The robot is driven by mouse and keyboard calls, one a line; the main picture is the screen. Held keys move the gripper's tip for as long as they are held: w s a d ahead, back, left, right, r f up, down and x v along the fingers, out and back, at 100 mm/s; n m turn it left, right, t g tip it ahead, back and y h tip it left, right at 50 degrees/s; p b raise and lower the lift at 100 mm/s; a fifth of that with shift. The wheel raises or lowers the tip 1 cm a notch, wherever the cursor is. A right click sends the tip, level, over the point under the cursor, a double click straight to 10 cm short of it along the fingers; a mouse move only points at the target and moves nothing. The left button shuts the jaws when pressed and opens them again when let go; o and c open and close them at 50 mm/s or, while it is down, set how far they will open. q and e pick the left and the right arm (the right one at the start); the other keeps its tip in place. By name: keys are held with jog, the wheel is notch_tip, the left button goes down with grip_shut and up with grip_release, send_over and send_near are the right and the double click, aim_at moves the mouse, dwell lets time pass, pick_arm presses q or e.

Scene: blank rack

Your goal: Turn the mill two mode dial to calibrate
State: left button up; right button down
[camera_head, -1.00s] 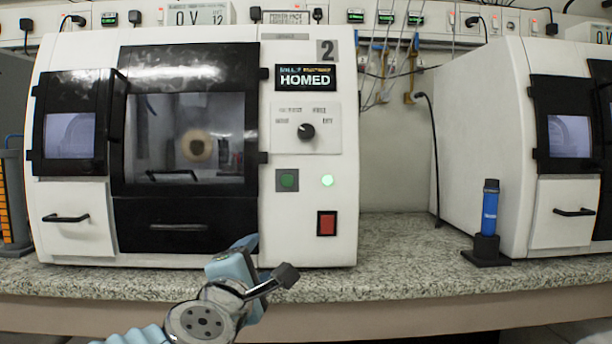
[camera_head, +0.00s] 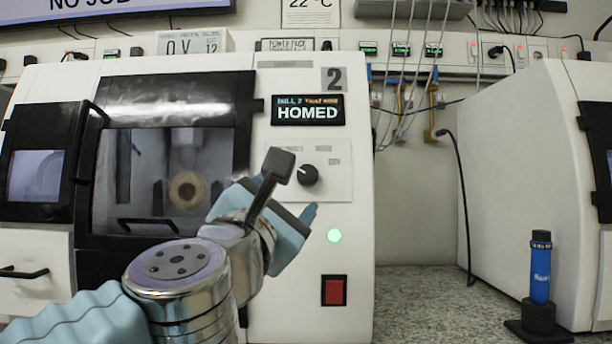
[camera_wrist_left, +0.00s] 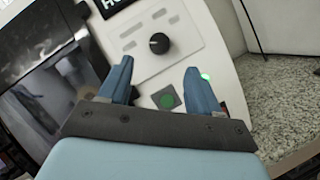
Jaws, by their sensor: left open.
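The mill two (camera_head: 350,240) is a white machine with a large "2" and a screen reading HOMED (camera_head: 308,111). Its mode dial (camera_head: 307,175) is a black round knob on a light plate; its labels are partly hidden and too small to read surely. My left gripper (camera_head: 290,190) is in front of the panel, just left of and below the dial in the head view. In the left wrist view the left gripper (camera_wrist_left: 160,82) has its two blue fingers wide apart and empty. The dial (camera_wrist_left: 159,43) shows beyond the fingertips, apart from them. My right gripper is not in view.
Below the dial are a green light (camera_head: 334,236), a red switch (camera_head: 334,291) and a green button (camera_wrist_left: 167,101). A blue cylinder in a black stand (camera_head: 538,315) stands on the counter (camera_head: 440,300) at right, beside another white machine (camera_head: 530,160).

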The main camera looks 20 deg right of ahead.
aim_at(307, 174)
pick_arm(q)
jog(key=p+x, duration=0.2)
jog(key=x, duration=0.7)
jog(key=shift+w+d, duration=0.15)
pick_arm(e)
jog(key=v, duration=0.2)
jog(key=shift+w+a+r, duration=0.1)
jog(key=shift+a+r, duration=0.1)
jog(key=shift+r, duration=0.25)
